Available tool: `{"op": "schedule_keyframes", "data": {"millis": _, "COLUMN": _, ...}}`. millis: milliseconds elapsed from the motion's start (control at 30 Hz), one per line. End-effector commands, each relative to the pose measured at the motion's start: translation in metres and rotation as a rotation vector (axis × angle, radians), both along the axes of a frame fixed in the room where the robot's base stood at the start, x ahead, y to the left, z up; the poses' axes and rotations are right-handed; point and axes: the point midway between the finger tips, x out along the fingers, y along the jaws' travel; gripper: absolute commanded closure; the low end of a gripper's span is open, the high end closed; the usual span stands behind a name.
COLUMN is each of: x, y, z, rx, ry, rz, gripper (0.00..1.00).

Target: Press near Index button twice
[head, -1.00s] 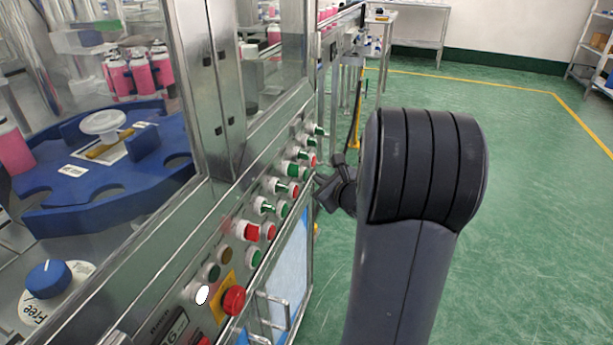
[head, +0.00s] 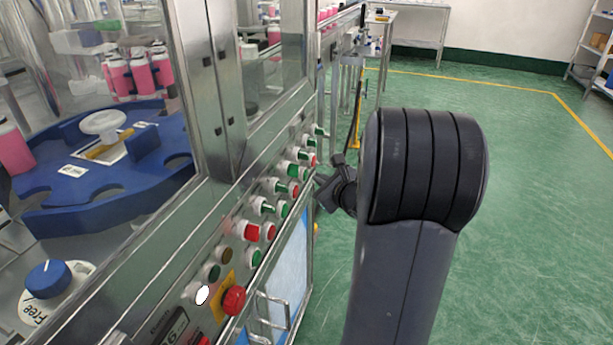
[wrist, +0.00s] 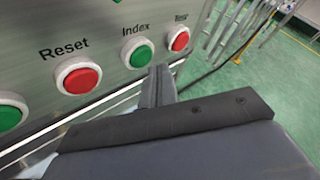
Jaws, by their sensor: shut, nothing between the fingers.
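The Index button (wrist: 138,52) is a round green button in a white collar, under the label "Index" in the wrist view. My gripper (wrist: 160,72) is shut and empty, and its tip shows just below and right of that button. I cannot tell whether the tip touches it. In the head view my gripper (head: 323,193) is beside the button panel, partly hidden behind my arm. I cannot tell there which green button is Index.
The red Reset button (wrist: 78,76) is left of Index, and another red button (wrist: 180,40) is right of it. A red emergency knob (head: 233,300) and a blue dial (head: 47,279) are nearer on the machine. Open green floor (head: 545,210) lies right.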

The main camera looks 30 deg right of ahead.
Motion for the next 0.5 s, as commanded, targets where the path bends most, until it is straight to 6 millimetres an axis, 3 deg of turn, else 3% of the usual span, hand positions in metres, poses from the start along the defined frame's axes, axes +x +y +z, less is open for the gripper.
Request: {"op": "schedule_keyframes", "data": {"millis": 500, "x": 0.0049, "y": 0.0045, "z": -0.0013, "rx": -0.002, "ry": -0.001, "rz": 0.001, "gripper": 1.00}}
